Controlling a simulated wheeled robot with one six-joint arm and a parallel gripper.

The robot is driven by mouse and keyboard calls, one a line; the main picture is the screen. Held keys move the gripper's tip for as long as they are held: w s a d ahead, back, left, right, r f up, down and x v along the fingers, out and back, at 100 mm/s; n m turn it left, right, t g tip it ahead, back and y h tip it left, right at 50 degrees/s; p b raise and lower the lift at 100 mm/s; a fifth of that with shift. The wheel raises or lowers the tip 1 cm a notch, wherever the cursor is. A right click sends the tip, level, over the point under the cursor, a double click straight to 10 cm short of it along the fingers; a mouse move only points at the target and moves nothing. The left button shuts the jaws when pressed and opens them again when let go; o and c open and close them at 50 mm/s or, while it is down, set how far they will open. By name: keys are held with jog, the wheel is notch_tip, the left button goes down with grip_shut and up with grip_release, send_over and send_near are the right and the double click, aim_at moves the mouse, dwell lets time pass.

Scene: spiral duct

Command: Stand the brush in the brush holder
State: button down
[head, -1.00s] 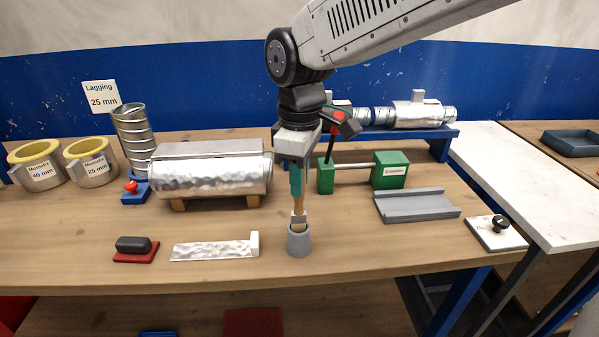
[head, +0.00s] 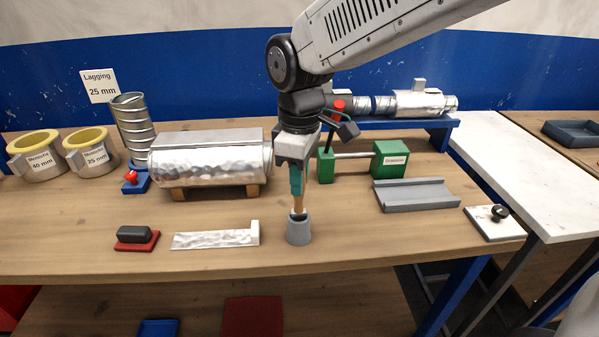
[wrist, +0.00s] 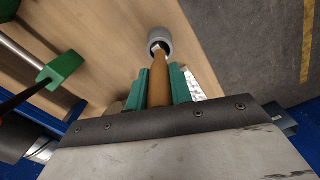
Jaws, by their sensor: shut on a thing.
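The brush (head: 299,203) has a tan handle and points downward, with its lower end inside the mouth of the grey brush holder (head: 299,232). The holder stands upright near the front edge of the workbench. My gripper (head: 297,188) is shut on the brush handle just above the holder. In the wrist view, the brush (wrist: 159,82) lies between the two green fingers, and its far end reaches the holder's opening (wrist: 159,36). The part of the brush inside the holder is hidden.
A foil strip (head: 215,237) and a red pad with a black block (head: 137,238) lie left of the holder. A foil-wrapped duct (head: 210,165) stands behind. A green tool (head: 391,160) and grey channel (head: 416,194) are to the right. The bench around the holder is clear.

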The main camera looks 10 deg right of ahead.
jog(key=shift+f, duration=0.75)
jog(key=c, duration=1.2)
grip_release()
jog(key=shift+o, duration=0.2)
jog(key=shift+r, duration=0.15)
notch_tip(320, 180, up, 8)
jog(key=shift+f, duration=0.2)
